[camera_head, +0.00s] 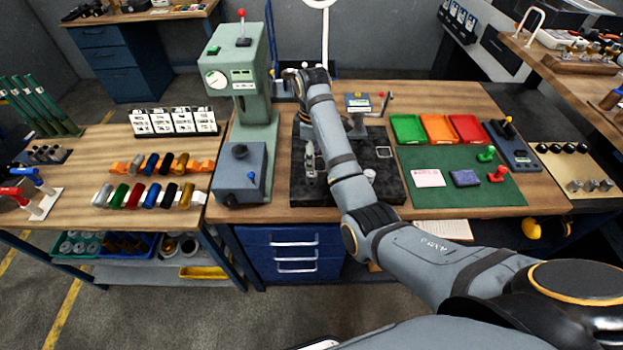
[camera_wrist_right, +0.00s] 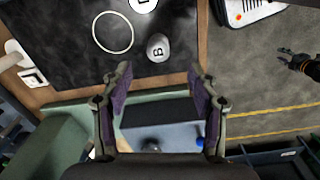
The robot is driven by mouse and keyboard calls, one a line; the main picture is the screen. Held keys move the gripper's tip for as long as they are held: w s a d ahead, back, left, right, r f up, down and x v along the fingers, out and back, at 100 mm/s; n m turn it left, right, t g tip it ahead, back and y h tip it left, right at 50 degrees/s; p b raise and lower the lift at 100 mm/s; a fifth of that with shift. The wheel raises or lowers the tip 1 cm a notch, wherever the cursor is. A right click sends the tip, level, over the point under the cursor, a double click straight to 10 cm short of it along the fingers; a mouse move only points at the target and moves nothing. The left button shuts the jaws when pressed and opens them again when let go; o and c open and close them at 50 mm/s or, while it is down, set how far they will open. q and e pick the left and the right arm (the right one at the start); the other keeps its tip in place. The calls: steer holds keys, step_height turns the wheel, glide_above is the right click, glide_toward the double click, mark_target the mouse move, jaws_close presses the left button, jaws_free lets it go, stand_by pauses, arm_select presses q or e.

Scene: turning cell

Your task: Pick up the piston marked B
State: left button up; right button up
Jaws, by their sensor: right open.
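The piston marked B (camera_wrist_right: 158,47) is a small grey cylinder standing on the dark mat (camera_wrist_right: 60,45), with its letter facing up, in the right wrist view. My right gripper (camera_wrist_right: 153,85) is open and empty, its fingertips short of the piston and apart from it. In the head view my right gripper (camera_head: 312,168) hangs over the left part of the dark mat (camera_head: 390,188), and piston B cannot be made out there. A second lettered piston (camera_wrist_right: 143,4) is cut off at the wrist view's top edge. A dark gripper (camera_wrist_right: 300,64), apparently my left one, shows small over the floor.
A pale ring outline (camera_wrist_right: 113,32) lies beside piston B. The green press (camera_head: 259,130) stands left of the mat. Coloured trays (camera_head: 439,128) and a green mat (camera_head: 450,195) lie to the right.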

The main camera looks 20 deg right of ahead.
mark_target(312, 174)
steer(key=f, duration=0.1)
steer(key=f+b, duration=0.2)
steer(key=f, duration=0.1)
steer(key=shift+w+f, duration=0.1)
steer(key=shift+w, duration=0.2)
steer(key=shift+w+f, duration=0.2)
steer(key=shift+w, duration=0.1)
steer(key=shift+s+f+b, duration=0.15)
steer(key=shift+f+b, duration=0.4)
steer(key=shift+b, duration=0.25)
steer(key=f, duration=0.1)
steer(key=f+p, duration=0.1)
steer(key=f, duration=0.1)
steer(key=shift+s+a, duration=0.1)
steer(key=shift+s, duration=0.2)
steer(key=shift+w+f, duration=0.1)
steer(key=shift+f, duration=0.15)
arm_select(q)
steer(key=w+f, duration=0.1)
steer(key=f, duration=0.1)
steer(key=w+f, duration=0.1)
steer(key=shift+w+f, duration=0.2)
steer(key=shift+f, duration=0.15)
arm_select(e)
jaws_close()
arm_select(q)
steer(key=shift+r, duration=0.15)
arm_select(e)
steer(key=shift+r, duration=0.15)
